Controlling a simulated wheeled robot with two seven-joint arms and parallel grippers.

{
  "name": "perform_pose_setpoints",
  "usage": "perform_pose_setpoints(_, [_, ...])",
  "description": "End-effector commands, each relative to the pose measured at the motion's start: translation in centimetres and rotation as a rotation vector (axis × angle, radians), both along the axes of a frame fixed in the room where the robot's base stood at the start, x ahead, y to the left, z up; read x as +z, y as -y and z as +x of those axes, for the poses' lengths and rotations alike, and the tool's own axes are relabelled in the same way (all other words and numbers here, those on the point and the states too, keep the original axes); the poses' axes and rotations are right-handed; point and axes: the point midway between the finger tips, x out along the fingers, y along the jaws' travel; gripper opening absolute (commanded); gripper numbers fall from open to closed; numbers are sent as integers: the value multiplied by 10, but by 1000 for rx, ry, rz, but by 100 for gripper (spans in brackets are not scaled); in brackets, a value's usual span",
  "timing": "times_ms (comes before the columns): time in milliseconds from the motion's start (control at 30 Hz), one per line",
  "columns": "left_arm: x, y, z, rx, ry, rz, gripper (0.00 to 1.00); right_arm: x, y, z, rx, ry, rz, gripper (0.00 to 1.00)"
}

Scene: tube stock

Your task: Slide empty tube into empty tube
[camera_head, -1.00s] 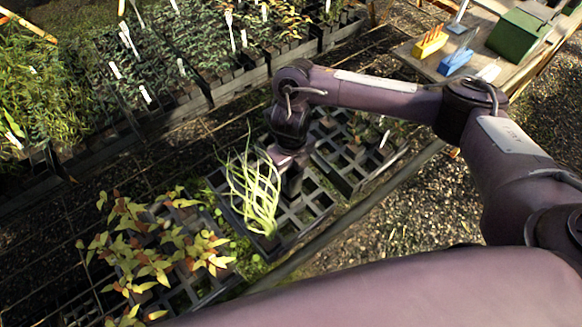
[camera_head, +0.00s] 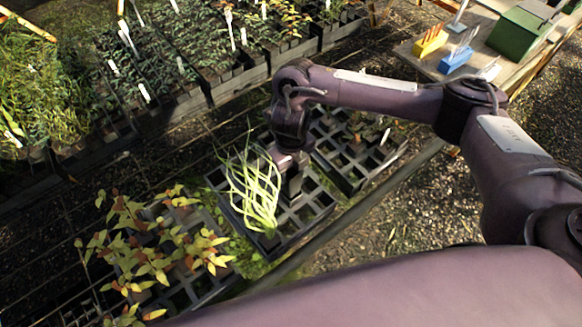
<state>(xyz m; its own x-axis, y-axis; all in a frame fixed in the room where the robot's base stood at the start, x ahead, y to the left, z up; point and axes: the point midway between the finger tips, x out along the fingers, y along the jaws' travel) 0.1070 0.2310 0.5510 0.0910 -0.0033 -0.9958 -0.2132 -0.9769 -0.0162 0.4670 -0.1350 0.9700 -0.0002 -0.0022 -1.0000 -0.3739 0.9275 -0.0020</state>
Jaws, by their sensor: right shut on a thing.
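My right gripper (camera_head: 291,176) points down over the middle tube rack (camera_head: 325,212), a dark grid of square cells. It is shut on a dark tube (camera_head: 292,190), which stands roughly upright at the rack. The arm hides the tube's upper part, and I cannot tell how deep it sits or whether it is inside another tube. A tube with long pale green leaves (camera_head: 262,190) stands in the same rack, just left of the gripper; its leaves reach close to the jaws. Several cells look dark and open. My left gripper is out of view.
A second rack (camera_head: 350,178) lies beyond, mostly open cells. A rack of reddish-yellow seedlings (camera_head: 155,240) is at lower left. Dense plant trays (camera_head: 170,60) fill the upper left. A bench (camera_head: 412,52) at upper right holds yellow and blue blocks (camera_head: 455,60) and a green box (camera_head: 517,36).

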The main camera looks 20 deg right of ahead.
Motion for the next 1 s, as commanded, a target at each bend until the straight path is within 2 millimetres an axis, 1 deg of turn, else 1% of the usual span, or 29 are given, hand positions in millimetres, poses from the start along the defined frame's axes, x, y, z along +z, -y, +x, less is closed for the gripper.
perform_pose_setpoints(1000, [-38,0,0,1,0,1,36,-42,0,0,0,0,0,12])
